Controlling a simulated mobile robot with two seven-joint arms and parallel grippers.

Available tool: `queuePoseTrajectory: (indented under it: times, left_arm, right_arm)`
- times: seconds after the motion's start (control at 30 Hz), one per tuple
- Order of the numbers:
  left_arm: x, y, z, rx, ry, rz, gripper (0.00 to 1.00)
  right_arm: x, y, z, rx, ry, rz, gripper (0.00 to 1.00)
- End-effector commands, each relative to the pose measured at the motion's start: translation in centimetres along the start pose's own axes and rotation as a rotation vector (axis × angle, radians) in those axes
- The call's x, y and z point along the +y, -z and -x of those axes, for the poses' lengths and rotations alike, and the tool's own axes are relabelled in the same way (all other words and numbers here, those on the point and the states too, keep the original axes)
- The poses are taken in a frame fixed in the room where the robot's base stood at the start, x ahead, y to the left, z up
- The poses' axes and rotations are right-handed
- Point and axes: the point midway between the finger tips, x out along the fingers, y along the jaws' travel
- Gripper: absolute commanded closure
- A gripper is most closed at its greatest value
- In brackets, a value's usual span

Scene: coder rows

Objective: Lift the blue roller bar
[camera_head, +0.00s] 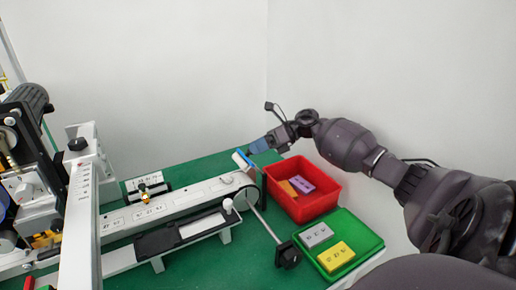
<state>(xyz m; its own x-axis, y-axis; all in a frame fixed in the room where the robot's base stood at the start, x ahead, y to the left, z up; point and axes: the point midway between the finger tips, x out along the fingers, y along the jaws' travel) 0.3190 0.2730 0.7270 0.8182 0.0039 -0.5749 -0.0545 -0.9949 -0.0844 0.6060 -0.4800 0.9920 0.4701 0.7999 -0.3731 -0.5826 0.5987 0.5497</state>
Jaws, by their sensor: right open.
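The blue roller bar (239,161) shows as a small blue and white piece at the far right end of the white coder machine (185,198). It is tilted, and its far end lies close to my gripper. My right gripper (256,148) reaches in from the right, over the back edge of the green table, with its fingertips just right of the bar. It is open; whether it touches the bar is too small to tell. My left gripper is not in view.
A red bin (312,208) with orange and purple blocks stands below my right forearm. A green tray (368,237) with grey and yellow blocks lies in front of it. A metal rod (266,226) with a black knob sticks out near the bin. A tall white post (80,220) stands left.

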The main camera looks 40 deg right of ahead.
Motion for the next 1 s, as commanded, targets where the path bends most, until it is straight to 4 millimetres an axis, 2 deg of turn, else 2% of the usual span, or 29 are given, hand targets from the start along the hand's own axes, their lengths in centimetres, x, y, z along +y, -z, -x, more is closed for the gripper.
queuePoseTrajectory:
  times: [0.17,0.8,1.0]
  left_arm:
    - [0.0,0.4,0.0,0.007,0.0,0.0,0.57]
    - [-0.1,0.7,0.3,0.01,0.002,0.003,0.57]
    - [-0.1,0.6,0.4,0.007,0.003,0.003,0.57]
  right_arm:
    - [1.2,-1.7,0.9,0.0,0.002,0.005,0.5]
    - [8.2,-11.2,5.6,-0.001,0.002,0.004,0.5]
    - [9.9,-13.5,6.8,-0.001,0.001,0.003,0.5]
